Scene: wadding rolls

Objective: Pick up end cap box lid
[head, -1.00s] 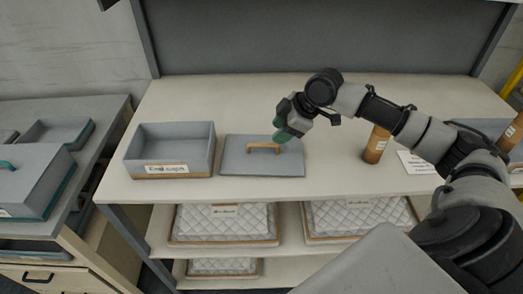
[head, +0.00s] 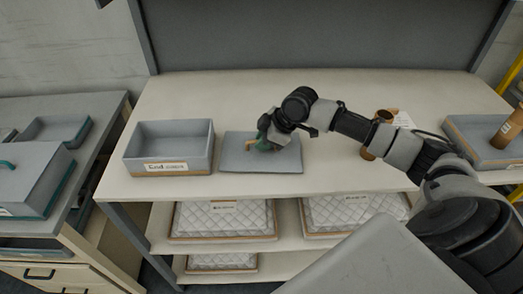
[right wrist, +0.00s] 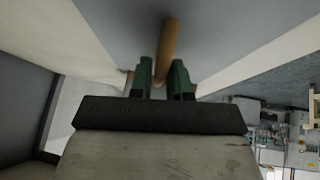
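The end cap box lid (head: 238,163) is a flat grey panel with a tan bar handle (head: 252,146), lying on the table to the right of the open grey box (head: 168,137) labelled for end caps. My right gripper (head: 262,143), with green fingers, is at the right part of the handle and partly hides it. In the right wrist view the handle (right wrist: 169,42) runs in between the two green fingers (right wrist: 161,76), which are apart on either side of it. No firm contact shows. My left gripper is not in view.
A brown tube (head: 380,128) stands on the table under my right forearm. A grey tray (head: 462,133) with another brown tube is at the right. Quilted wadding packs (head: 222,218) lie on the shelf below. A side bench with grey boxes (head: 38,178) stands at the left.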

